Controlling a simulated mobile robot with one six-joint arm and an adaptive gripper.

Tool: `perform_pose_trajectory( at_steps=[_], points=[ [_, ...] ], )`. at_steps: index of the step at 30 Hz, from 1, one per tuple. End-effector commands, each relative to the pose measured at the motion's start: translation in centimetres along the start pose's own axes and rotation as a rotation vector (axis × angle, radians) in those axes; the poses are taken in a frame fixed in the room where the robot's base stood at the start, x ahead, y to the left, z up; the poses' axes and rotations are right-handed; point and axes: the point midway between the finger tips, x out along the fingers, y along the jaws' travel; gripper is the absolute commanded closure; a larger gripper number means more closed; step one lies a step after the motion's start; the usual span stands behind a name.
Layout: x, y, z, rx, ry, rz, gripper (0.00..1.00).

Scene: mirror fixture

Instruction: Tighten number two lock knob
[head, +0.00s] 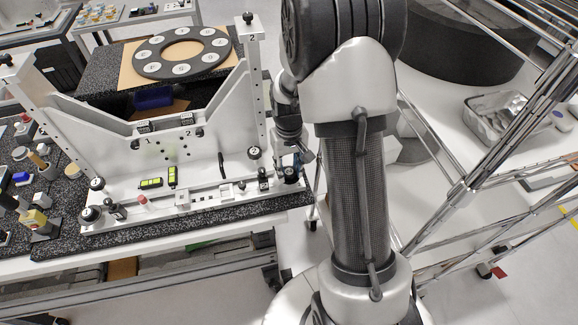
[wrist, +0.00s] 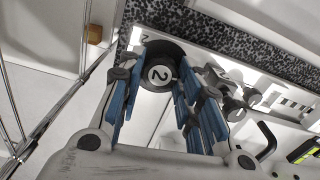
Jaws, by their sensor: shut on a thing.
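In the head view my gripper (head: 299,157) reaches down to the right front end of the white mirror fixture (head: 215,172). There the lock knob (head: 291,175) is partly hidden by the fingers.
A black knob (head: 90,215) is at the fixture's left front end. Small clamps, a red-topped piece (head: 142,201) and yellow-black levels (head: 151,183) stand along the base. A wire rack (head: 470,185) stands to the right. A numbered ring (head: 183,68) lies behind.

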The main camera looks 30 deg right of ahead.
Motion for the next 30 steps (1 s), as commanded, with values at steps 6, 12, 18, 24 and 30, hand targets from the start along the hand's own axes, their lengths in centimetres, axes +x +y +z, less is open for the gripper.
perform_pose_trajectory(
  at_steps=[6,12,18,24,30],
  points=[
    [-0.08,0.01,-0.04,0.207,0.001,0.0,0.92],
    [-0.06,0.01,-0.04,0.397,0.001,0.0,0.92],
    [-0.05,0.01,-0.04,0.586,0.001,0.0,0.92],
    [-0.05,0.01,-0.05,0.776,0.001,0.0,0.92],
    [-0.05,0.01,-0.06,0.966,0.002,-0.001,0.92]
  ],
)
